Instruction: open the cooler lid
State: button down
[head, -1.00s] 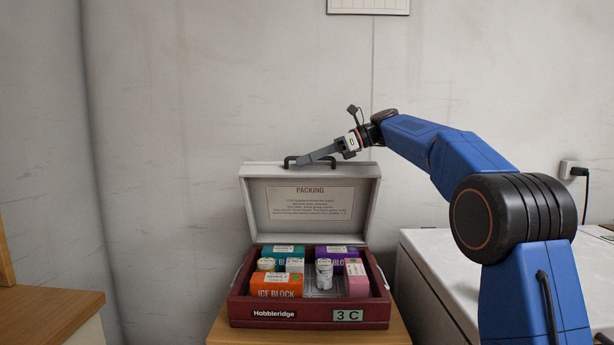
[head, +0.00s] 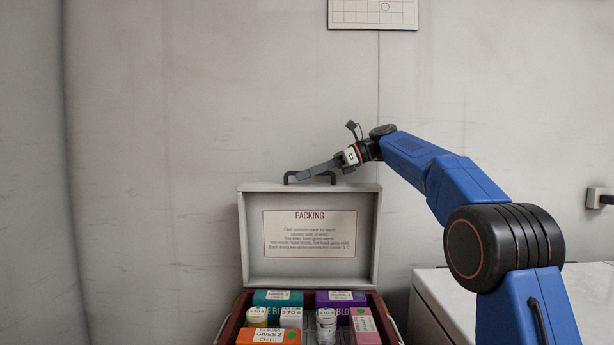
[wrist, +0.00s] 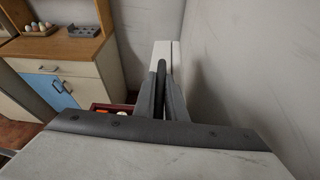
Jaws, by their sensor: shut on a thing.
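The cooler lid (head: 255,255) stands raised and roughly upright behind the cooler body (head: 227,330), its inside with a "PACKING" label (head: 309,234) facing me. The dark lid handle (head: 290,178) is on the lid's top edge. My gripper (head: 303,177) reaches in from the right and is shut on the handle. In the wrist view my gripper's two fingers (wrist: 163,100) close on either side of the dark handle bar (wrist: 161,75), with the pale lid edge (wrist: 162,52) beyond. The cooler's inside is exposed.
In the cooler are a teal box (head: 277,299), a purple box (head: 340,299), an orange box (head: 268,337), a pink box (head: 365,330) and small white containers. A white chest (head: 440,300) stands to the right. The wall is close behind the lid. A wooden-topped cabinet (wrist: 60,62) shows in the wrist view.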

jog(key=c, duration=2.1)
grip_release()
jog(key=shift+v, duration=3.7)
